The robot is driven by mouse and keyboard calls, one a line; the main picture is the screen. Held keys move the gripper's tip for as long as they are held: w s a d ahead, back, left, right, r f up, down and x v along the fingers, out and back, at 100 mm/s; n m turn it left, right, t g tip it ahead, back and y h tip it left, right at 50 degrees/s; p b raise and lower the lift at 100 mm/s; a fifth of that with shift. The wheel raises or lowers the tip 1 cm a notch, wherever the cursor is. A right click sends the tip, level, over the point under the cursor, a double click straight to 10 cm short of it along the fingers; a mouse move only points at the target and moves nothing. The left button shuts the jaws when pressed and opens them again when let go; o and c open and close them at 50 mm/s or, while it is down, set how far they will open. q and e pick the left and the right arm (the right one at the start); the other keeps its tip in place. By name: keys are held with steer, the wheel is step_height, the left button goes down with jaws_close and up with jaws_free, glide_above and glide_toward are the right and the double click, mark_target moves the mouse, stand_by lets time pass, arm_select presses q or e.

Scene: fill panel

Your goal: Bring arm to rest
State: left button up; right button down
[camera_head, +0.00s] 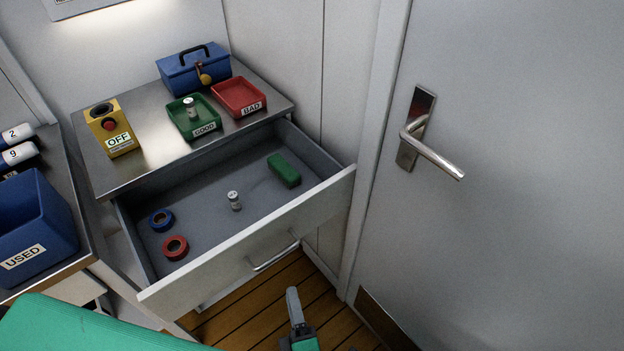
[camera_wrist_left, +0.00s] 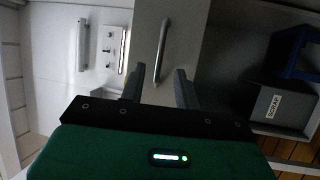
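My left gripper (camera_head: 297,310) shows in part at the bottom of the head view, in front of and below the open drawer. In the left wrist view, the gripper's two grey fingers (camera_wrist_left: 160,85) are apart with nothing held between them. A metal bar handle (camera_wrist_left: 163,50) on a pale panel lies beyond the fingertips. A green link of my arm (camera_head: 80,325) fills the lower left of the head view. The open drawer (camera_head: 250,240) has its handle (camera_head: 273,256) clear of the gripper. My right gripper is not in view.
The drawer holds blue tape (camera_head: 161,219), red tape (camera_head: 175,247), a vial (camera_head: 234,200) and a green block (camera_head: 284,170). Above are GOOD (camera_head: 205,128) and BAD (camera_head: 250,108) trays. A door handle (camera_head: 437,156) juts out at right. A SCRAP bin (camera_wrist_left: 280,106) stands nearby.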

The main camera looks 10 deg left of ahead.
arm_select(q)
steer(key=shift+f, duration=0.1)
